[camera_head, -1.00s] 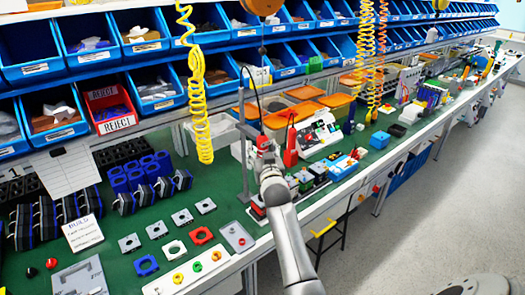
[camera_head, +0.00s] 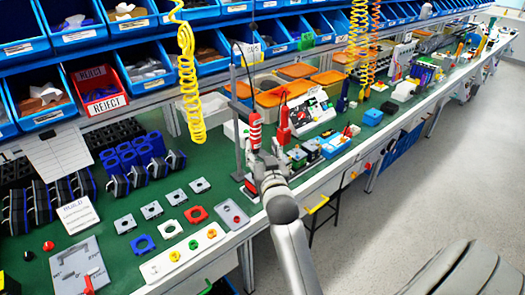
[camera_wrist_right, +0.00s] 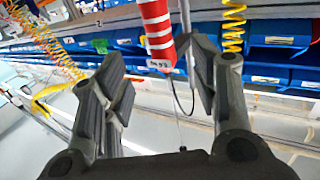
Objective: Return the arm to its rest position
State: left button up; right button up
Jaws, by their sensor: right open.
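My right arm (camera_head: 287,230) reaches up from the bottom of the head view to the bench's front edge. Its right gripper (camera_head: 262,163) is just below a red-and-white striped hanging tool (camera_head: 255,130); its jaws are small there. In the right wrist view the gripper (camera_wrist_right: 160,75) has its two dark fingers wide apart with nothing held. The striped tool (camera_wrist_right: 156,28) hangs beyond, between the fingertips in the picture; I cannot tell how far off. My left gripper is not in view.
The green bench (camera_head: 205,225) carries small square parts, a grey plate (camera_head: 80,268) and a strip with coloured rings (camera_head: 182,253). A metal stand (camera_head: 238,135) and red tool (camera_head: 284,125) are close to the gripper. Blue bins (camera_head: 75,35) line the back. The floor (camera_head: 400,205) right is open.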

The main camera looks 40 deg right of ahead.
dwell(0.5)
jog(key=s+a+f+n+g+y, duration=0.5)
jog(key=s+a+f, duration=0.4)
jog(key=s+f, duration=0.45)
jog(key=s+a+f+n+g+y, duration=0.1)
jog(key=s+a+f+g, duration=0.25)
jog(key=s, duration=0.55)
jog(key=s+a+f+n+g+y, duration=0.15)
jog(key=s+a+g, duration=0.3)
jog(key=s, duration=0.55)
notch_tip(320, 180, down, 28)
jog(key=s+g, duration=0.1)
jog(key=s, duration=0.1)
jog(key=s+d+f+g, duration=0.1)
jog(key=s+d+f, duration=0.1)
jog(key=s+f, duration=1.3)
jog(key=shift+s+d+f+b, duration=0.2)
jog(key=shift+s+b, duration=0.1)
jog(key=shift+s, duration=0.15)
